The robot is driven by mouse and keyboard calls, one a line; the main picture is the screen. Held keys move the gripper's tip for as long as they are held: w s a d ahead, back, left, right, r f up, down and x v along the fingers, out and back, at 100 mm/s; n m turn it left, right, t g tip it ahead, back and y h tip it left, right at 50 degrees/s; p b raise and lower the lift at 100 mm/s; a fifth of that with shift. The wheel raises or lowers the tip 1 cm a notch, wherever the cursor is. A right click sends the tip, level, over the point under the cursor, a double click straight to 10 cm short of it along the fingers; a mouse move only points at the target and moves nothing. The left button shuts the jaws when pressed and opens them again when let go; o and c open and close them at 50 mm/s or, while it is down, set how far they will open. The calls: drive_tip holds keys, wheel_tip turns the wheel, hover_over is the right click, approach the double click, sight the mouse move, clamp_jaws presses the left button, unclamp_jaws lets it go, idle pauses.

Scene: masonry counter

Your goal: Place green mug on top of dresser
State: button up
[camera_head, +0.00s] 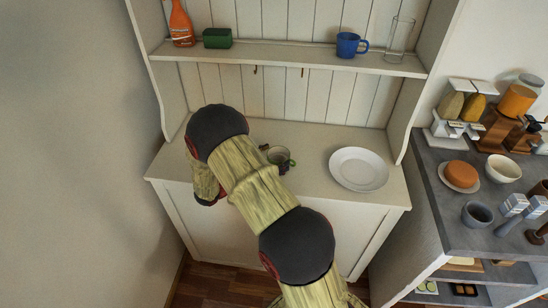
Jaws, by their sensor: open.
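A green mug (279,156) stands upright on the lower counter of the white dresser (308,178), left of a white plate. Its handle points right and down, and my arm covers part of the space to its left. My gripper (264,149) is mostly hidden behind my arm. Only a small dark part seems to show at the mug's left edge. It is open, and I cannot tell whether it touches the mug or is around it. The dresser's raised shelf (285,54) is above and behind the mug.
A white plate (358,168) lies right of the mug. A crowded grey counter (445,200) stands at right.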

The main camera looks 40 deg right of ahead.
drive_tip(key=shift+r, duration=0.2)
drive_tip(key=a, duration=0.4)
drive_tip(key=a+p, duration=0.1)
drive_tip(key=a, duration=0.2)
drive_tip(key=w+a+p, duration=0.1)
drive_tip(key=a, duration=0.3)
drive_tip(key=shift+a, duration=0.3)
drive_tip(key=shift+s+a+r, duration=0.1)
drive_tip(key=shift+a+r, duration=0.05)
drive_tip(key=s+a+r+m+g+y, duration=0.2)
drive_tip(key=s+a+r+m+y, duration=0.1)
drive_tip(key=s+r+m+y, duration=0.8)
drive_tip(key=s+a+r+m+t+y, duration=0.6)
drive_tip(key=s+a+r+t, duration=0.3)
drive_tip(key=s+a, duration=0.3)
drive_tip(key=a+r+y, duration=0.1)
drive_tip(key=a, duration=0.1)
drive_tip(key=shift+s+a, duration=0.2)
drive_tip(key=shift+a, duration=0.2)
